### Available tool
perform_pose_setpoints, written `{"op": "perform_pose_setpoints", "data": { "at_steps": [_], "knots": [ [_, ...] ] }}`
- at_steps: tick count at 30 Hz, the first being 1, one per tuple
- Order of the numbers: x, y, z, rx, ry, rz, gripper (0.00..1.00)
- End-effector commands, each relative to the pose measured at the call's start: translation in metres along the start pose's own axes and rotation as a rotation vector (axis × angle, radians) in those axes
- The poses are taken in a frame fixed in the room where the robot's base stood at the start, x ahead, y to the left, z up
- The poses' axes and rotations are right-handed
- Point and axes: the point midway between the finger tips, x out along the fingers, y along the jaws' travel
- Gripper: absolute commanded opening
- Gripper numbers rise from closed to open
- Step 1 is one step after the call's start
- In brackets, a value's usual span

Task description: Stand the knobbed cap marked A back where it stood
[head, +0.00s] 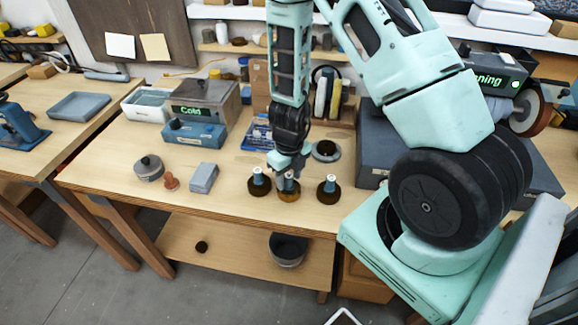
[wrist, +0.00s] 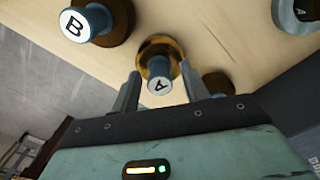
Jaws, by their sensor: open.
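The knobbed cap marked A (wrist: 158,84) has a blue knob with a white top. It is at the centre of the wrist view, over a brass-brown round base (wrist: 160,46); in the head view it is the middle one of three (head: 289,194), partly hidden by my gripper. My gripper (head: 288,172) is directly above it. In the wrist view my gripper (wrist: 160,85) is open, one finger on each side of the knob. Whether the fingers touch it I cannot tell. A cap marked B (wrist: 86,24) stands beside it on a dark brown base.
Another dark base (wrist: 218,84) is partly hidden by my finger. Knobbed caps stand left (head: 259,183) and right (head: 328,189) of the middle one. A grey round piece with a dark centre (head: 326,151) lies behind; a grey block (head: 203,178) lies to the left. The table's front edge is close.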

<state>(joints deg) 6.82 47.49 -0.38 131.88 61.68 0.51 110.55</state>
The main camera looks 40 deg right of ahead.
Motion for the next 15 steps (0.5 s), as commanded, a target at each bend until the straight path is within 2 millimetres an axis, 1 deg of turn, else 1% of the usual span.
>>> {"op": "perform_pose_setpoints", "data": {
  "at_steps": [5, 12, 15],
  "knots": [
    [-0.026, 0.000, 0.001, -0.004, -0.002, -0.004, 0.45],
    [-0.077, 0.001, 0.001, -0.005, -0.003, -0.003, 0.45],
    [-0.095, 0.001, 0.001, -0.004, -0.002, -0.001, 0.45]
  ]
}}
